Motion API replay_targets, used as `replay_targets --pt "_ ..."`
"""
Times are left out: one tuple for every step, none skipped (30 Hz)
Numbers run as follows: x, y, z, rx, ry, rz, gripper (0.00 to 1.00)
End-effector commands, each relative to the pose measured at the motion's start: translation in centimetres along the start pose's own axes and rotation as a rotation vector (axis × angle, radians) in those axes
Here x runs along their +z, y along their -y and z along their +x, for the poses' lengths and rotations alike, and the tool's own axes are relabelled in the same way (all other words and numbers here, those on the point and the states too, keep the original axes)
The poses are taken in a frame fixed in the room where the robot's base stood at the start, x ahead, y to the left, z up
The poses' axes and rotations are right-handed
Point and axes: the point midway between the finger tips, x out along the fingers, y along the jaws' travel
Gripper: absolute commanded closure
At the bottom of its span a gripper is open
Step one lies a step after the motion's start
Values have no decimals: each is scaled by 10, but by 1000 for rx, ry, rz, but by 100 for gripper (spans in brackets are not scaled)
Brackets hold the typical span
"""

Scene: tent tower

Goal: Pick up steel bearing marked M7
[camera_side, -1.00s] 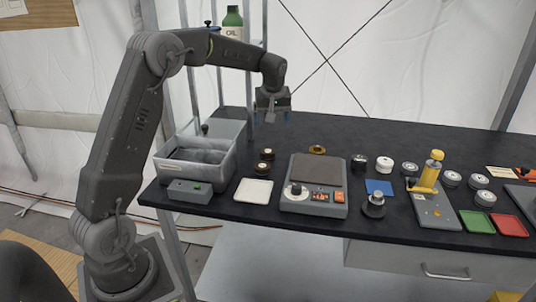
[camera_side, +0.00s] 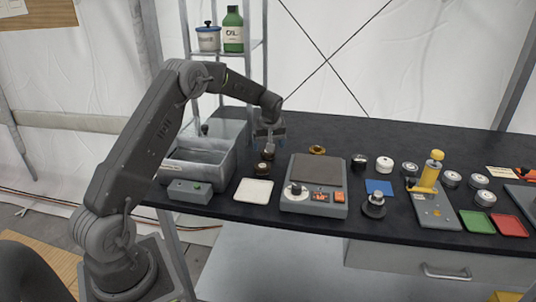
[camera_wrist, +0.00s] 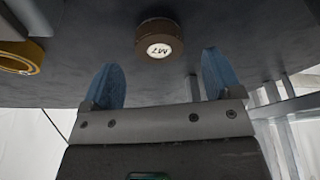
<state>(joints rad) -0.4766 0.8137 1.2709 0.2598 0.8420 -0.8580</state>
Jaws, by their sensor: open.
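The bearing marked M7 (camera_wrist: 160,40) is a short dark brown cylinder with a white label on top. In the wrist view it lies on the dark bench top, ahead of the fingertips and roughly centred between them. My gripper (camera_wrist: 162,72) is open and empty, with a blue finger to each side. In the side view my gripper (camera_side: 270,137) hangs just above two small brown cylinders. The rear one is partly covered by my gripper, and the front one (camera_side: 262,168) stands clear. Their markings are too small to read there.
A grey bin (camera_side: 198,163) stands left of my gripper. A white square pad (camera_side: 254,190) and a grey scale (camera_side: 314,198) lie in front and to the right. A brass ring (camera_wrist: 22,58) lies to one side; several other bearings stand farther right.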

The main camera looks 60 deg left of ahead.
Motion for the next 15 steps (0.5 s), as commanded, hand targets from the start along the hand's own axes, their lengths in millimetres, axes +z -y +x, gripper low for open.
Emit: replay_targets --pt "1 0 10 -3 2 0 15" --pt "1 0 14 -3 2 0 15" --pt "1 0 20 -2 2 0 15" --pt "1 0 24 -2 1 0 15" --pt "0 0 27 -1 1 0 15" --pt "1 0 30 -1 1 0 15" --pt "1 0 32 -1 1 0 15" --pt "1 0 33 -1 1 0 15" --pt "0 0 34 0 0 0 15" --pt "0 0 34 0 0 0 15" --pt "0 -1 34 0 0 0 15" --pt "0 -1 34 0 0 0 15" --pt "0 -1 34 0 0 0 15" --pt "0 -1 34 0 0 0 15" --pt "0 -1 34 0 0 0 15"
